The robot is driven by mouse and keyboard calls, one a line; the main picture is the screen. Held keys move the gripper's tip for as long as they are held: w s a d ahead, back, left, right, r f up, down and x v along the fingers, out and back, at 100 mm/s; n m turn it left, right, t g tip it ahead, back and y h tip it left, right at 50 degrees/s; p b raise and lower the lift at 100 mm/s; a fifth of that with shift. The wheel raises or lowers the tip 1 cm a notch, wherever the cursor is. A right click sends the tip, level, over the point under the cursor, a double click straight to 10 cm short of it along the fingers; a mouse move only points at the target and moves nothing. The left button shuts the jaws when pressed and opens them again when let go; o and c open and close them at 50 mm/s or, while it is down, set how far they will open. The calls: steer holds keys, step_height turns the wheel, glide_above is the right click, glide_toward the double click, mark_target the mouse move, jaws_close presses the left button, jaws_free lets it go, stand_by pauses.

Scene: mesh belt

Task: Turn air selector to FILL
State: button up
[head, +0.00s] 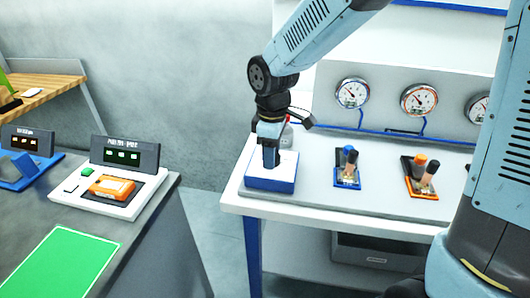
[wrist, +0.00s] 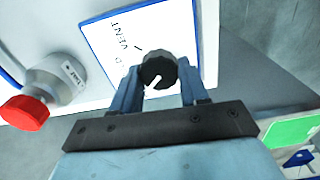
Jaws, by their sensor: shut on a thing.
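The air selector is a black ribbed knob (wrist: 158,64) on a white, blue-edged panel (wrist: 186,18). Its white pointer mark faces down and to the left in the wrist view. "VENT" is printed on the panel, sideways in the picture, with a short tick near the knob; other lettering is partly hidden and I cannot read it. My gripper (wrist: 157,80) is shut on the knob, one finger on each side. In the head view my gripper (head: 270,157) points down onto the blue-sided selector box (head: 270,184) and hides the knob.
A grey fitting (wrist: 62,80) with a red cap (wrist: 24,113) stands close to the panel. Two toggle units, blue (head: 347,168) and orange (head: 420,177), sit to the right on the white bench. Gauges (head: 352,93) line the back. A grey table with a green mat (head: 62,265) is left.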

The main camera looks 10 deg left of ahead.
steer(key=shift+w+d+n, duration=0.1)
steer(key=shift+w+n, duration=0.1)
steer(key=shift+n, duration=0.2)
steer(key=o, duration=1.1)
steer(key=shift+c, duration=0.2)
steer(key=shift+s, duration=0.1)
step_height(320, 180, up, 14)
steer(key=shift+f, duration=0.15)
